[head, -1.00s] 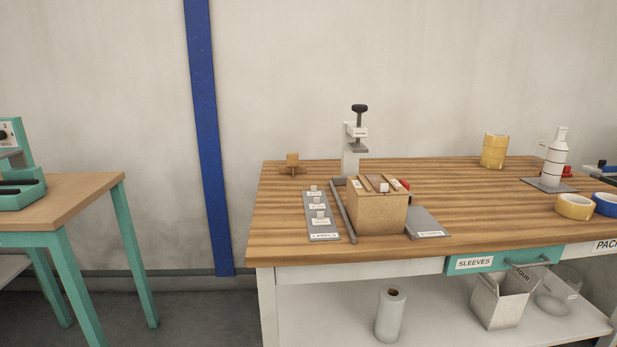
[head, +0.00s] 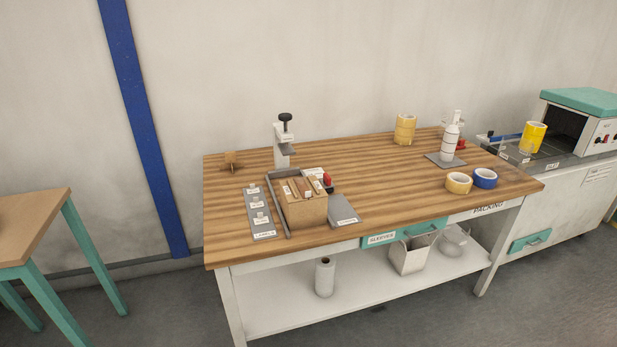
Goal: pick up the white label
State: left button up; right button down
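A grey label plate (head: 263,228) marked LABELS lies near the left front of the wooden packing table. Several small white pieces stand in a row on it, among them a white label (head: 260,217) nearest the front, one in the middle (head: 256,205) and one at the back (head: 253,190). They are too small to read. Neither of my grippers is in view.
Open floor (head: 180,300) lies left of the table.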

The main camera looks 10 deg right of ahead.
aim_at(261, 220)
jog(key=u, duration=0.95)
jog(key=k, duration=0.1)
jog(key=z, duration=1.75)
jog(key=i, duration=0.8)
jog(key=u, duration=0.7)
jog(key=k, duration=0.45)
jog(key=u, duration=0.25)
jog(key=i, duration=0.5)
